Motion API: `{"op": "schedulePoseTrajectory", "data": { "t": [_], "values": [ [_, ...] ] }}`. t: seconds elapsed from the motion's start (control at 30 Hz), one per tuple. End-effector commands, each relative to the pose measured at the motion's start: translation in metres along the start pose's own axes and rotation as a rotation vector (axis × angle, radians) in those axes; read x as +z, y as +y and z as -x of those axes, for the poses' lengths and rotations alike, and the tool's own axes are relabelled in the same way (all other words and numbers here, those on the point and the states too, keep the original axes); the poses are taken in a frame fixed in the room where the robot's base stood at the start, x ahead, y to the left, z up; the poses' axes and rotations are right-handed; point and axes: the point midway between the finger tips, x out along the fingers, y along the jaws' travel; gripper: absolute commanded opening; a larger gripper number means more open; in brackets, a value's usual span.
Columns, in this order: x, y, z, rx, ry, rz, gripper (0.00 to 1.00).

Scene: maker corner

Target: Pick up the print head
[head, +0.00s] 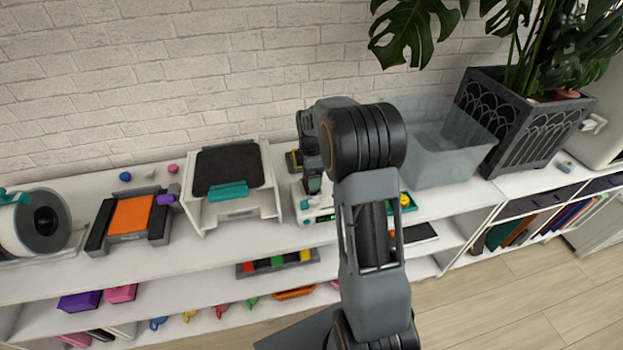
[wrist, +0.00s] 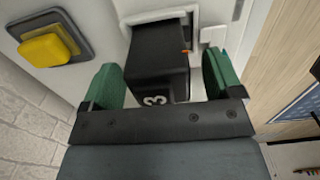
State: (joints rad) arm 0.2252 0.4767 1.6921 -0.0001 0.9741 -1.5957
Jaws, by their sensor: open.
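A black block with a white "3" (wrist: 157,75), which looks like the print head, sits in a white holder (wrist: 128,20) in the wrist view. An orange mark shows on its side. My gripper (wrist: 163,82) is open, with one green finger on each side of the block. A gap shows on the right side; I cannot tell if the left finger touches it. In the head view my arm hides the block, and my gripper (head: 313,185) is mostly hidden above a white device (head: 318,215) on the shelf top.
A yellow button on a grey plate (wrist: 48,47) is beside the holder. A grey translucent bin (head: 440,140) and a planter (head: 530,125) stand right of my arm. A white stand with a black top (head: 228,170) is to the left. The brick wall is close behind.

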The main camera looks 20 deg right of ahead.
Motion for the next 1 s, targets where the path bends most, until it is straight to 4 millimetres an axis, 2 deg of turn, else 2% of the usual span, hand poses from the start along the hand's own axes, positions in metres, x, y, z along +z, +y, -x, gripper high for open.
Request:
{"op": "schedulePoseTrajectory", "data": {
  "t": [0.13,0.4,1.0],
  "values": [
    [0.0,0.0001,-0.0096,0.001,0.0,0.0,0.85],
    [0.0,0.0002,-0.011,0.002,0.0,0.0,0.83],
    [-0.0001,0.0002,-0.0106,0.002,0.0,0.0,0.26]
  ]
}}
